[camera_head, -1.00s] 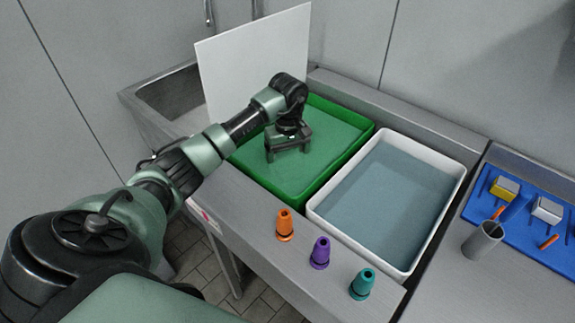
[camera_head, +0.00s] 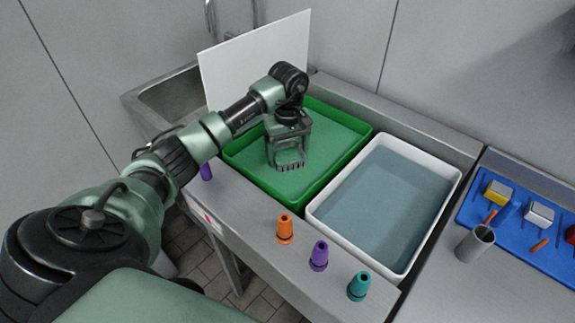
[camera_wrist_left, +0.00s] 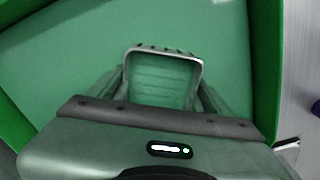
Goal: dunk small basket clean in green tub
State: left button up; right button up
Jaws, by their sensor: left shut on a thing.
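The green tub (camera_head: 338,180) stands on the steel counter and holds green-tinted liquid. My left gripper (camera_head: 288,145) is over the tub, pointing down, shut on the small basket (camera_head: 289,164). My right gripper is not in view.
A white tub (camera_head: 312,217) of bluish liquid stands right of the green tub. A white panel (camera_head: 254,62) stands behind. A grey cup (camera_head: 475,243) and blue tray (camera_head: 519,214) are at right.

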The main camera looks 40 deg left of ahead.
pick_arm(q)
jog(key=shift+r+p, duration=2.85)
jog(key=shift+r, duration=2.1)
jog(key=shift+r, duration=0.1)
jog(key=shift+r+p, duration=1.2)
jog(key=shift+r, duration=0.7)
